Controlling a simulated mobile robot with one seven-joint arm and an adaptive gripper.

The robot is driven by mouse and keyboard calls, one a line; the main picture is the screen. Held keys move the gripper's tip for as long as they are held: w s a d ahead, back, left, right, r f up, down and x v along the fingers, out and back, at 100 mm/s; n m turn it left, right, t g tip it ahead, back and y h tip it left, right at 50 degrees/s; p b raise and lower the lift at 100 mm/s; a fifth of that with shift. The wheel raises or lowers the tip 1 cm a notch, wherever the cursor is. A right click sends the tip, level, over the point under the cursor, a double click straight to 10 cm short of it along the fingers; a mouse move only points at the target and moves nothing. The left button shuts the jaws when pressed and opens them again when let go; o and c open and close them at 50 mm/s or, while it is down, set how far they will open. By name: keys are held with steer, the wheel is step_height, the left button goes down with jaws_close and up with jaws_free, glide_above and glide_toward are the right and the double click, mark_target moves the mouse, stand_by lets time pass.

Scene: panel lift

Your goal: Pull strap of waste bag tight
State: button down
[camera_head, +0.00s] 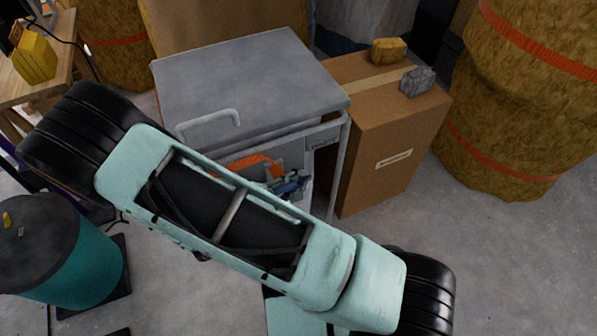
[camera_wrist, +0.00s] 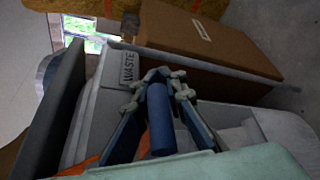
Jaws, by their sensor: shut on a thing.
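The waste unit is a grey box with a flat grey lid (camera_head: 245,80) and a bent handle; a label reading WASTE (camera_wrist: 128,68) shows on its front in the wrist view. Orange material (camera_head: 250,165), which looks like the bag or its strap, shows below the lid; a little orange (camera_wrist: 88,165) also shows at the lower left of the wrist view. My gripper (camera_head: 293,183) is at the front of the unit, beside the orange. In the wrist view its fingers (camera_wrist: 162,75) close around a blue cylindrical piece (camera_wrist: 160,120). I cannot tell how this piece joins the strap.
A cardboard box (camera_head: 375,150) stands close to the right of the unit, with a yellow and a grey lump on top. Large yellow-brown wrapped rolls (camera_head: 510,110) stand further right. A teal drum (camera_head: 75,260) is at the lower left. Floor (camera_head: 510,270) is clear at lower right.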

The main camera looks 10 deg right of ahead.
steer(key=s+d, duration=0.2)
steer(key=s, duration=0.6)
steer(key=shift+d, duration=0.15)
steer(key=shift+s, duration=0.1)
steer(key=c, duration=2.2)
jaws_free()
steer(key=v, duration=1.2)
steer(key=shift+r, duration=0.1)
